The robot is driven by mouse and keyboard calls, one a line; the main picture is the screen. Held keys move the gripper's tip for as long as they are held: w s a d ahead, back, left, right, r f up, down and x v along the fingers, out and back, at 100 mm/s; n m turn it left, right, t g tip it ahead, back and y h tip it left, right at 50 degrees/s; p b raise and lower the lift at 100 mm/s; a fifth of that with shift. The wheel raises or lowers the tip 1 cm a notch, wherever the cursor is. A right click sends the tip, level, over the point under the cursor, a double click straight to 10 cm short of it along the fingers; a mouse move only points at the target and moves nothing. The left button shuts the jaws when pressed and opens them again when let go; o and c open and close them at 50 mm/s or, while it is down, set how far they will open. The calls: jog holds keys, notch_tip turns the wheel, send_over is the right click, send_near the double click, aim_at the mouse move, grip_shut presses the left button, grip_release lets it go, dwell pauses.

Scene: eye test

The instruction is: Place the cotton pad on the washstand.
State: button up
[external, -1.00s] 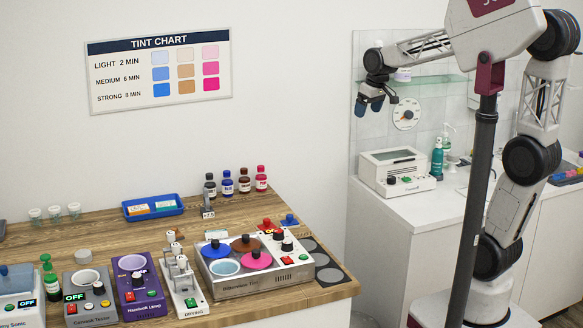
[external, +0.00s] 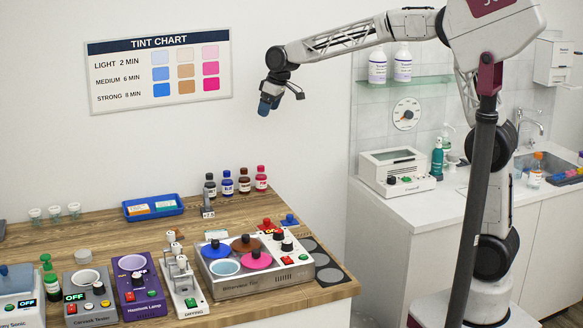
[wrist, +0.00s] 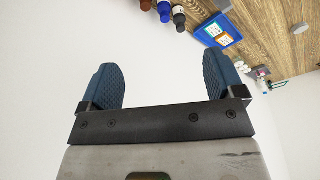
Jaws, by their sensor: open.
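I cannot make out a cotton pad for certain; a small pale round disc (external: 83,256) lies on the wooden bench behind the Cornea Tester, too small to identify. The washstand (external: 450,205) is the white counter at the right, with a sink (external: 538,160) and tap. My gripper (external: 268,106) hangs in the air before the white wall, above and behind the bench, well left of the washstand. In the wrist view its blue ridged fingers (wrist: 163,80) are wide apart with nothing between them.
The wooden bench (external: 130,225) holds several devices along its front, a blue tray (external: 153,208) and several small bottles (external: 228,184). A white boxy appliance (external: 395,168) and a green bottle (external: 437,158) stand on the washstand. A glass shelf (external: 400,83) with bottles hangs above it.

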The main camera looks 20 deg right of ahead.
jog(key=w+a+f+n, duration=0.1)
jog(key=a+f+n, duration=0.25)
jog(key=a, duration=1.55)
jog(key=n+g+y, duration=0.2)
jog(key=n, duration=0.4)
send_near(83, 253)
jog(key=a+f, duration=0.1)
jog(key=shift+w+f, duration=0.1)
jog(key=shift+f, duration=0.05)
jog(key=shift+x, duration=1.3)
jog(key=shift+f, duration=0.15)
jog(key=shift+x, duration=2.45)
